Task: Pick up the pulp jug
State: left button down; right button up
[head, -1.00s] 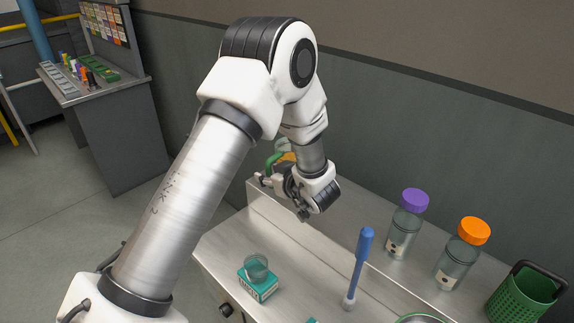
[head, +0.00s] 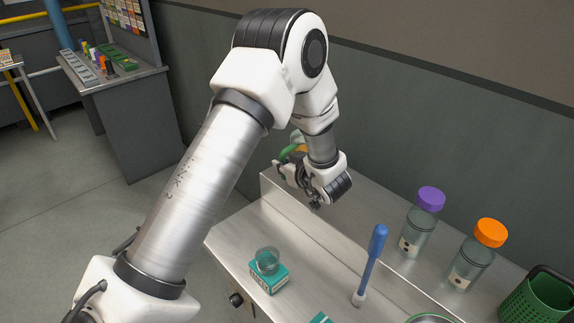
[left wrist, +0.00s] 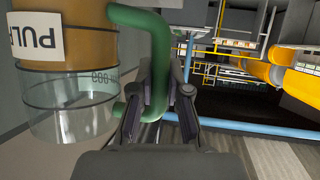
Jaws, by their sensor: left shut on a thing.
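The pulp jug (left wrist: 75,75) is at the left of the left wrist view, with orange contents, a clear section and a white label reading "PUL", cut off by the frame edge. Its green handle (left wrist: 158,55) runs between the fingers of my left gripper (left wrist: 160,98), which is shut on it. In the head view my left gripper (head: 283,172) is over the far left end of the raised shelf. There only a bit of the jug's green and orange (head: 296,147) shows behind my wrist. Whether the jug touches the shelf is hidden. My right gripper is not in view.
On the steel shelf (head: 375,210) stand a purple-capped bottle (head: 418,235) and an orange-capped bottle (head: 472,265), with a green basket (head: 535,302) at right. On the lower bench are a blue-handled brush (head: 370,265) and a teal box (head: 270,278) with a glass cup (head: 267,259).

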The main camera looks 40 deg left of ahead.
aim_at(284, 156)
pick_arm(q)
jog(key=shift+r, duration=0.5)
notch_tip(284, 156, up, 2)
jog(key=shift+s+d+b, duration=0.1)
jog(key=shift+s+b, duration=0.05)
jog(key=shift+b, duration=0.2)
jog(key=s+d+b, duration=0.1)
jog(key=s+d, duration=0.2)
jog(key=s, duration=0.4)
jog(key=s+d+r+b, duration=0.1)
jog(key=s+d, duration=0.2)
jog(key=s, duration=0.4)
jog(key=shift+s+d+r, duration=0.15)
jog(key=shift+d+r, duration=0.1)
